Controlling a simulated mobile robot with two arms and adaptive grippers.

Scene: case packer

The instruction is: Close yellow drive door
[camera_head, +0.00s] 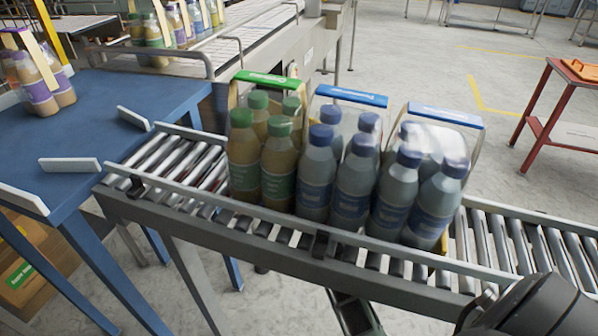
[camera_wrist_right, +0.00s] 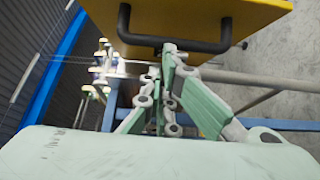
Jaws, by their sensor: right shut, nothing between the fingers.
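The yellow door (camera_wrist_right: 215,14) shows only in the right wrist view, as a yellow panel edge at the top with a black bar handle (camera_wrist_right: 140,39) across its lower side. I cannot tell how far the door stands open. My right gripper (camera_wrist_right: 172,58) is shut and empty, with its green-padded fingers pointing up toward the handle. The fingertips overlap the handle in the picture; whether they touch it I cannot tell. The head view shows neither the door nor my left gripper.
In the head view, a roller conveyor (camera_head: 500,240) carries several bottles in carriers with green and blue handles. A blue table (camera_head: 110,105) stands left, a red-framed table (camera_head: 535,125) right. Open floor (camera_head: 430,60) lies behind. The wrist view shows a grey rail (camera_wrist_right: 265,79) near the gripper.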

